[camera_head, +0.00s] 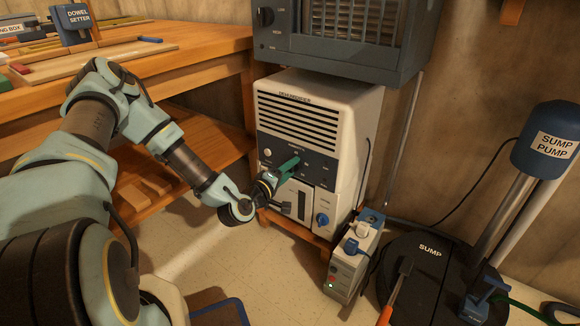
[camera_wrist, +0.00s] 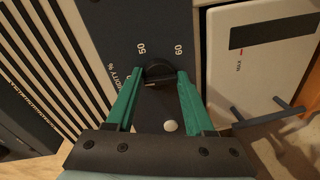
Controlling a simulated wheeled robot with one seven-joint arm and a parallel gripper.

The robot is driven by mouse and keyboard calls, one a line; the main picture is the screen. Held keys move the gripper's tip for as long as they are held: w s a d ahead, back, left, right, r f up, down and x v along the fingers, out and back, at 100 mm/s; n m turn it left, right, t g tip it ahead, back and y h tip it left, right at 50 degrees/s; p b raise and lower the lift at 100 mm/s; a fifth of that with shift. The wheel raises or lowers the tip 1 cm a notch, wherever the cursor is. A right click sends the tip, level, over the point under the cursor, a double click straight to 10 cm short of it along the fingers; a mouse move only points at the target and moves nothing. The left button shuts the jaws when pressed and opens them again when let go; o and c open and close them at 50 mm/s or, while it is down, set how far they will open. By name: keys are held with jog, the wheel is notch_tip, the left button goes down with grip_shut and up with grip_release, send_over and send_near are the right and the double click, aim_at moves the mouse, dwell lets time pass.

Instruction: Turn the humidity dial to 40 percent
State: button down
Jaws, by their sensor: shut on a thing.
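The humidity dial (camera_wrist: 160,69) is a black round knob on the dark front panel of the white dehumidifier (camera_head: 362,128). In the wrist view the panel lettering shows "50" to the left of the dial, "60" to its right, and part of "humidity %". My gripper (camera_wrist: 161,76) has green fingers shut on the dial, one on each side. In the head view my gripper (camera_head: 289,163) reaches the panel from the left and hides the dial. I cannot read where the dial points.
A blue knob (camera_head: 322,219) sits low on the dehumidifier's front. A grey heater (camera_head: 340,38) hangs above. A plug box (camera_head: 346,272) stands at lower right, near the sump pump (camera_head: 546,150).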

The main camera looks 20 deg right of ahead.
jog(key=shift+s+d+r+n, duration=0.1)
jog(key=shift+r+n, duration=0.05)
jog(key=shift+n, duration=0.35)
jog(key=shift+c, duration=1.6)
grip_release()
jog(key=shift+a, duration=0.2)
